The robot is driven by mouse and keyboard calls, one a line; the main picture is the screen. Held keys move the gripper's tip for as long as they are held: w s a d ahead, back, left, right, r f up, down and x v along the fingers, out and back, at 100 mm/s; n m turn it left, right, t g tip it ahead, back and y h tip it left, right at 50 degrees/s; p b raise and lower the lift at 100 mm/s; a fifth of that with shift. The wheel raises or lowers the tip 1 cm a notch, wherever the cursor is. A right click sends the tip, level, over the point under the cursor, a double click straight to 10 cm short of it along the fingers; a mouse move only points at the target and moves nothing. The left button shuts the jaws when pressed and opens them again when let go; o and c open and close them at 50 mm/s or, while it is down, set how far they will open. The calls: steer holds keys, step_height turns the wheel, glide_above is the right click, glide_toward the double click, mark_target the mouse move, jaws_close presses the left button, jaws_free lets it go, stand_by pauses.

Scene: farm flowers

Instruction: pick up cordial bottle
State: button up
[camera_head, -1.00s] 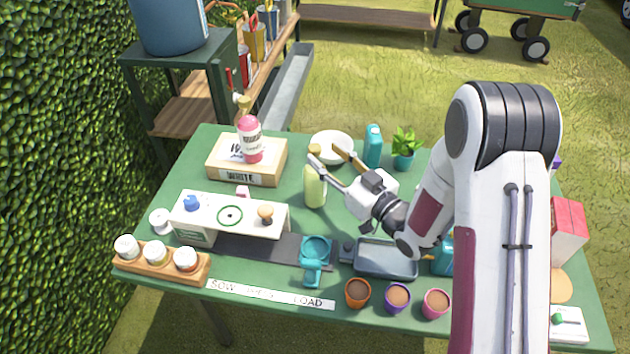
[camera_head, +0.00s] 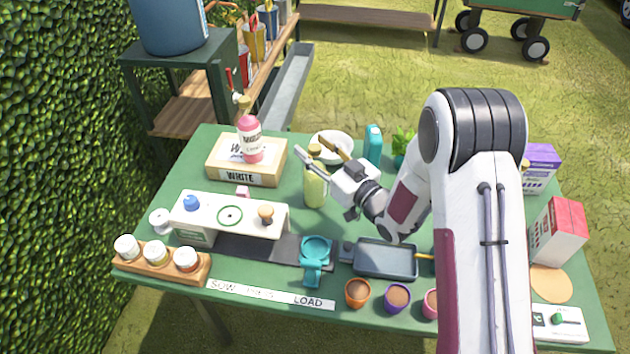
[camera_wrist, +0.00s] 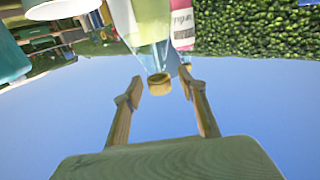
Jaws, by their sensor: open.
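The cordial bottle seems to be the pale yellow-green bottle with a tan stopper (camera_head: 315,190), upright on the green table. It also shows upside down in the wrist view (camera_wrist: 150,25), its stopper pointing down between my fingertips. My gripper (camera_head: 312,146) is open, its two fingers spread on either side of the stopper in the picture, near the bottle's top. The fingers also show in the wrist view (camera_wrist: 162,82), with clear gaps beside the stopper. I cannot tell whether the stopper is fully between them in depth.
A pink bottle (camera_head: 250,140) stands on the wooden box marked WHITE (camera_head: 217,166), left of the bottle. A white bowl (camera_head: 345,140) and a teal bottle (camera_head: 373,146) are behind. A white stand (camera_head: 245,222) and a grey tray (camera_head: 385,274) are in front.

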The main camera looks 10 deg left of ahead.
jaws_close()
steer(key=shift+r, duration=0.1)
steer(key=shift+r, duration=0.2)
steer(key=shift+r, duration=4.8)
